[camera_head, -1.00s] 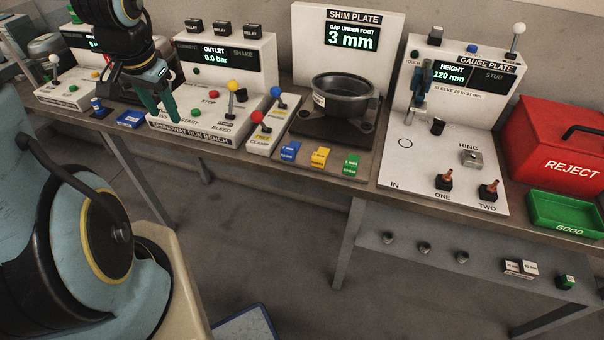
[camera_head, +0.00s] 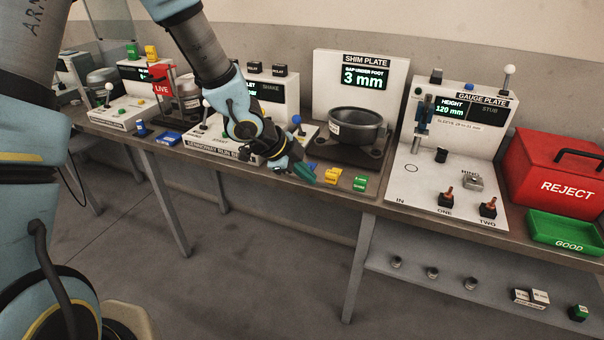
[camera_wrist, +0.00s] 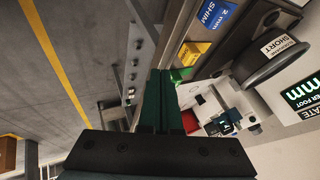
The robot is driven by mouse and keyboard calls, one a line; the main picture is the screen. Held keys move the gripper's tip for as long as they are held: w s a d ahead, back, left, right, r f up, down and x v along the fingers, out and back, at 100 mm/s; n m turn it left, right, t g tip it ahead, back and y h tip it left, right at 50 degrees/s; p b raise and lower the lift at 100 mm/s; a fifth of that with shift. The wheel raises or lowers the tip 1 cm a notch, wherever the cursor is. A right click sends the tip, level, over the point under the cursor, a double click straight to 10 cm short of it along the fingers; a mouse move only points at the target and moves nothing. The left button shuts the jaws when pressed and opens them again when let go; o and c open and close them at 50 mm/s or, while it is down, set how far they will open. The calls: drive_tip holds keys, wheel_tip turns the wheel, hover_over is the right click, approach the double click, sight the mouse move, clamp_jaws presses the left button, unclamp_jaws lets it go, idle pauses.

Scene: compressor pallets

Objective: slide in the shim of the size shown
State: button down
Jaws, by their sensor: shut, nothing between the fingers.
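The shim plate screen (camera_head: 364,78) reads "GAP UNDER FOOT 3 mm". A dark round pot-like part (camera_head: 355,125) sits on the dark base (camera_head: 345,150) in front of it. A yellow shim (camera_head: 332,175) and a green shim (camera_head: 360,184) lie at the bench's front edge. The blue shim (camera_wrist: 214,14) shows in the wrist view, marked "2 mm SHIM"; in the head view my gripper mostly hides it. The yellow shim's number is not clear. My gripper (camera_head: 308,175) is shut and empty, its green fingers low near the blue and yellow shims. I cannot tell whether they touch.
The gauge plate (camera_head: 455,155) with its levers stands to the right. The red REJECT box (camera_head: 562,165) and green GOOD tray (camera_head: 566,230) are farther right. The run bench (camera_head: 270,95) and knobbed levers stand left, partly behind my arm. A shelf (camera_head: 450,285) is below.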

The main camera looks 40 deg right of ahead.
sight(334, 184)
drive_tip(key=d+f+p, duration=0.1)
drive_tip(key=d, duration=0.1)
drive_tip(key=w+d+f+p, duration=0.1)
drive_tip(key=d+f, duration=0.1)
drive_tip(key=w+d+f, duration=0.1)
drive_tip(key=d, duration=0.1)
drive_tip(key=shift+d+f+p, duration=0.25)
drive_tip(key=shift+d+p, duration=0.15)
drive_tip(key=shift+s, duration=0.1)
